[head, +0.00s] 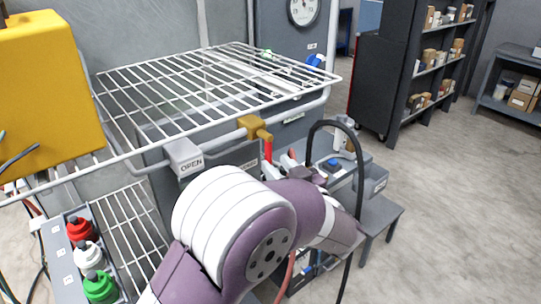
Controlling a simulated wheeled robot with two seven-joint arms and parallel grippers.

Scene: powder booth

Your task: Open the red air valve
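The air valve has a brass body (255,128) on the white pipe along the front of the wire rack. Its red handle (267,150) hangs down from the brass body, crosswise to the pipe. My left arm crosses the lower middle of the head view in front of the valve area. Small parts of my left gripper (280,166) seem to show just below and right of the red handle. Its fingers are mostly hidden, so I cannot tell whether they touch the handle. My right gripper is out of view.
A wire rack (215,75) spans above the valve, with a yellow box (48,90) at left. A black hose (358,165) arches right of the valve. Open floor lies at right.

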